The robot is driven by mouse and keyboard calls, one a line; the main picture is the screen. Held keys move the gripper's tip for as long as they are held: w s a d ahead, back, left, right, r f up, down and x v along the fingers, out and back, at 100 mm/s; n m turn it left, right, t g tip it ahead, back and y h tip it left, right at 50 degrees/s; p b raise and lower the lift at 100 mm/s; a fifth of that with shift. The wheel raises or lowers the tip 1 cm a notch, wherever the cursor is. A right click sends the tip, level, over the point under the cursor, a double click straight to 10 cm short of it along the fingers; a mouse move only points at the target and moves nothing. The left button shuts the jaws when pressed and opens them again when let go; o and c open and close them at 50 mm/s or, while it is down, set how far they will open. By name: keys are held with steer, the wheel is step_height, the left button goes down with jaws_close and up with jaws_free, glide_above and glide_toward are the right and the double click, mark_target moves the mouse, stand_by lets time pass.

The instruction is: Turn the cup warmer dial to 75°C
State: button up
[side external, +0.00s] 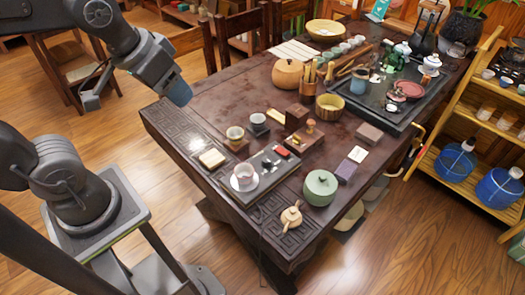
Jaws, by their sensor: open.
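My gripper (134,96) hangs over the floor beyond the table's left edge, open and empty, well away from the items on the table. A dark flat tray-like unit (266,178) lies near the table's front end; it looks like the cup warmer. A white cup (244,173) stands on a saucer (239,187) on its left part. Small red (282,152) and dark parts sit toward its far right end. I cannot tell which part is the dial, and any temperature marks are too small to read.
A cream block (212,158) lies left of the unit, and small cups (235,135) stand behind it. A shelf (480,130) stands at right.

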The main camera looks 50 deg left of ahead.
steer(key=w+d+f+n+g, duration=0.2)
steer(key=w+f+n, duration=0.15)
steer(key=w, duration=0.65)
steer(key=n+g, duration=0.3)
steer(key=n, duration=0.1)
glide_toward(267, 159)
step_height(267, 159, down, 9)
steer(key=shift+f, duration=0.15)
steer(key=c, duration=0.9)
